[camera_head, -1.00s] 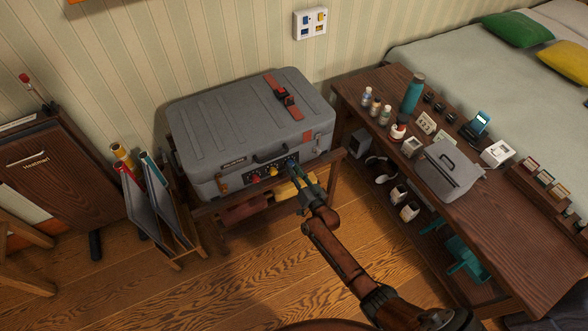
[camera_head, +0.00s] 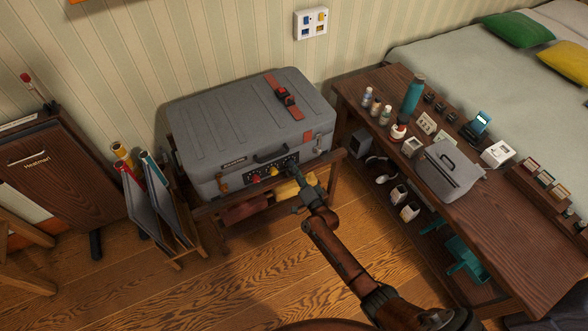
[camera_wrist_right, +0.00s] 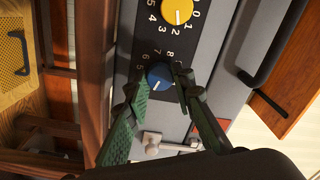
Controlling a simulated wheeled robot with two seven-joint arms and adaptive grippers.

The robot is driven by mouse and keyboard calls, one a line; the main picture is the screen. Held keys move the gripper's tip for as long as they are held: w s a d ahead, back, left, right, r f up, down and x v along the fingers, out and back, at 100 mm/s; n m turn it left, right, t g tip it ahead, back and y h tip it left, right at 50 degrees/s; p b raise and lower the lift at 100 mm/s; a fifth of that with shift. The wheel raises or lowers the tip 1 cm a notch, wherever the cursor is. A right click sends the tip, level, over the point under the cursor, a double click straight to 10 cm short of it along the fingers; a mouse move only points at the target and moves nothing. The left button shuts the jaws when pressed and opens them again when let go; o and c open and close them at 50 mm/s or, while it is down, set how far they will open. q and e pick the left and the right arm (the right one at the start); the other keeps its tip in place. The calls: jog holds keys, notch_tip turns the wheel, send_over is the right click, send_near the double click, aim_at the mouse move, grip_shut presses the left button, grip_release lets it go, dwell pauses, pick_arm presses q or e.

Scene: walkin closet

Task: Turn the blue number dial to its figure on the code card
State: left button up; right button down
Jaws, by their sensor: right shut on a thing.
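The grey suitcase (camera_head: 240,115) lies on a wooden rack, with a black dial panel on its front. The blue dial (camera_wrist_right: 160,74) shows in the right wrist view, with a white mark and figures around it; the figure it points at is unclear. My right gripper (camera_wrist_right: 158,80) is shut on the blue dial, one green finger on each side. In the head view the right gripper (camera_head: 295,175) reaches the panel's right end and largely hides this dial. A code card (camera_head: 427,123) stands on the bench, its figures too small to read surely. My left gripper is not in view.
The yellow dial (camera_wrist_right: 177,10) sits beside the blue one, and the red dial (camera_head: 254,180) farther left. A metal latch (camera_wrist_right: 152,142) is close to the fingers. The bench (camera_head: 500,250) at right holds bottles and a grey bag (camera_head: 449,170). Floor in front is clear.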

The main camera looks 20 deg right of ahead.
dwell(0.4)
jog(key=c, duration=1.7)
grip_release()
jog(key=shift+o, duration=0.2)
jog(key=s, duration=1.2)
jog(key=shift+f, duration=0.2)
jog(key=shift+d, duration=0.1)
